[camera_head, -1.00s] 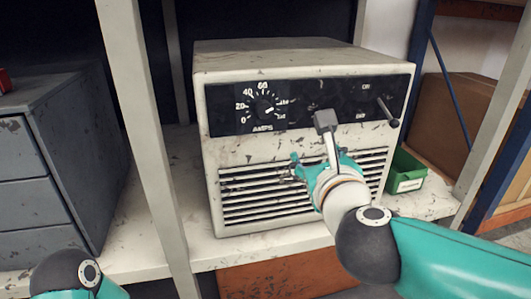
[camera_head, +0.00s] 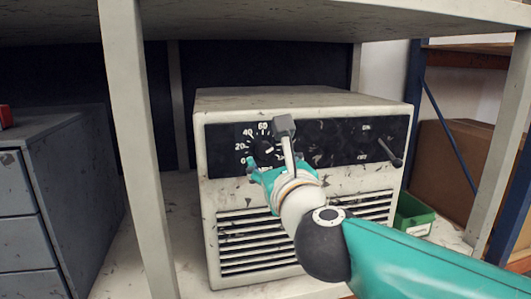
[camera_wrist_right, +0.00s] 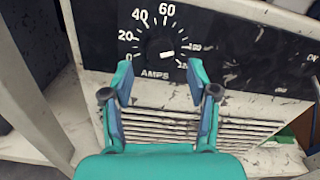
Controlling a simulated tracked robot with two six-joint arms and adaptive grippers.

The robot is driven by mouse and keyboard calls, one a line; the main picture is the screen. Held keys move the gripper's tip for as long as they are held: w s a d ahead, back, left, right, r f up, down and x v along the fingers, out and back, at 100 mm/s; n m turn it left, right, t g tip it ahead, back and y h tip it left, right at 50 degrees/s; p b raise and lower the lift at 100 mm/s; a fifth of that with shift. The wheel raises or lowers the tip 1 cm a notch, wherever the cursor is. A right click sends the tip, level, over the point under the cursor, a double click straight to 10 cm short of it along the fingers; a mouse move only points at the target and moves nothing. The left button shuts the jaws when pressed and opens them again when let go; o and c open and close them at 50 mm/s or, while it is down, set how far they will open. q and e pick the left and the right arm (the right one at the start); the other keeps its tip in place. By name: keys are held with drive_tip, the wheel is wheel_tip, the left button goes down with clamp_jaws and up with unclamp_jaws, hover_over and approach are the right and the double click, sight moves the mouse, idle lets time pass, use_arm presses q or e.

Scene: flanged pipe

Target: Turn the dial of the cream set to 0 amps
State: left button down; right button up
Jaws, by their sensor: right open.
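The cream set (camera_head: 300,100) is a worn box with a black front panel, standing on a shelf. Its dark round dial (camera_head: 263,149) sits at the panel's left, with AMPS below. In the wrist view the dial (camera_wrist_right: 163,50) shows a white mark pointing right, towards the high end of the scale; the 0 is at lower left. My right gripper (camera_head: 264,166) is in front of the dial's lower part and hides some of it. In the wrist view its teal fingers (camera_wrist_right: 160,80) are open and empty, just below the dial, apart from it. My left gripper is out of view.
A lever switch (camera_head: 390,153) sticks out at the panel's right. Vent slots (camera_head: 245,250) lie below the panel. A green bin (camera_head: 412,215) stands right of the set. Shelf posts (camera_head: 140,150) and a grey drawer cabinet (camera_head: 60,190) flank it on the left.

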sight(266, 153)
drive_tip(key=x, duration=0.5)
drive_tip(key=shift+p, duration=0.3)
clamp_jaws()
drive_tip(key=shift+n, duration=0.3)
